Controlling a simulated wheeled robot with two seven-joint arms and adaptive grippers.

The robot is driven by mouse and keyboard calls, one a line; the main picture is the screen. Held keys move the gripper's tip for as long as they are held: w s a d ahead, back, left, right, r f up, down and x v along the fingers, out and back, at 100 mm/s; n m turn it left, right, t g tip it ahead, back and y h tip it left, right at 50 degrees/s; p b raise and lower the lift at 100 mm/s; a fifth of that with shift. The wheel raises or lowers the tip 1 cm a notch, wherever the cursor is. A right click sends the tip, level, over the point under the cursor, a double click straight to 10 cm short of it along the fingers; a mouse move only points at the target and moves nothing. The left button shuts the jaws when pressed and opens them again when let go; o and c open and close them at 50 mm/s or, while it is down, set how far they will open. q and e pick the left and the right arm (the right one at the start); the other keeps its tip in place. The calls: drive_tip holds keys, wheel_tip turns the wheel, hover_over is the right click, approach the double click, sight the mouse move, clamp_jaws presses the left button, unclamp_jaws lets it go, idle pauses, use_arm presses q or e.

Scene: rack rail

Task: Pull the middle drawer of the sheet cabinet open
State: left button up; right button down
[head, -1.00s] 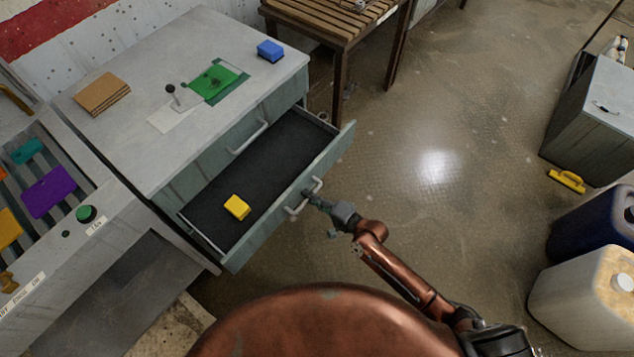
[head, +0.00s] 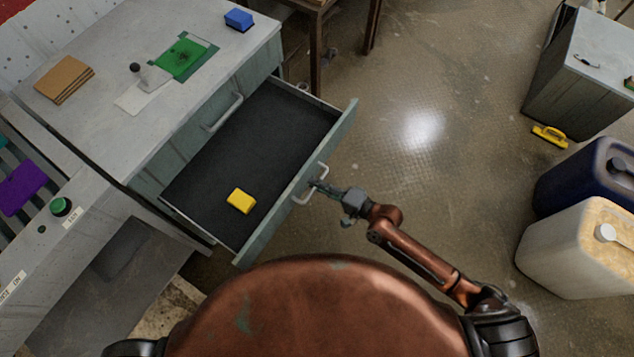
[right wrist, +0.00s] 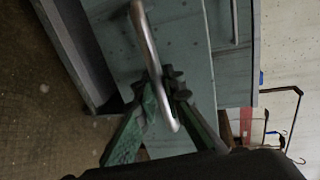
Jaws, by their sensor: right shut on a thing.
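The sheet cabinet (head: 105,140) is grey-green with a pale worktop and stands at the left in the head view. One drawer (head: 215,185) is pulled far out. Its dark floor shows, with a yellow block (head: 240,200) lying in it. My right gripper (head: 316,186) is at the drawer front and shut on its bar handle (head: 323,171). In the right wrist view, the fingers (right wrist: 160,88) close around the pale handle (right wrist: 146,40). A higher drawer's handle (head: 226,113) is on the closed front above. My left gripper is not in view.
On the worktop are a green sheet (head: 183,58), a blue block (head: 239,19) and brown boards (head: 64,79). A wooden table (head: 318,40) stands behind. Jugs (head: 580,245) and a grey cabinet (head: 580,70) stand at the right.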

drive_tip(key=c, duration=2)
unclamp_jaws()
drive_tip(key=v, duration=1.2)
drive_tip(key=shift+d, duration=0.1)
drive_tip(key=shift+f, duration=0.1)
